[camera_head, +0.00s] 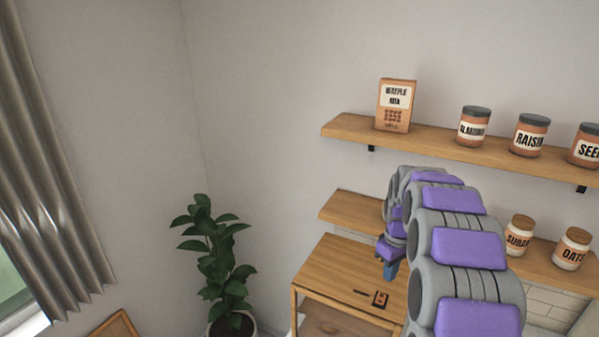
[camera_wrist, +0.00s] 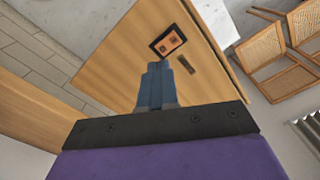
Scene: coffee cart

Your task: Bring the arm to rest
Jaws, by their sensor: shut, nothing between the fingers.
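My grey and purple arm reaches forward on the right of the head view. My gripper (camera_head: 390,271) hangs at its end over the wooden cart top (camera_head: 335,262), pointing down. In the wrist view my gripper (camera_wrist: 157,66) shows two blue fingers together, shut with nothing between them. The cart top (camera_wrist: 120,60) lies below the fingers in that view. The height of the fingertips above it is hard to tell.
A dark-framed card (camera_head: 380,299) and a small dark bar (camera_head: 361,292) lie on the cart top. Wall shelves (camera_head: 350,128) hold a waffle mix box (camera_head: 396,105) and several jars near my arm. A potted plant (camera_head: 215,262) stands left. Woven chairs (camera_wrist: 268,55) show in the wrist view.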

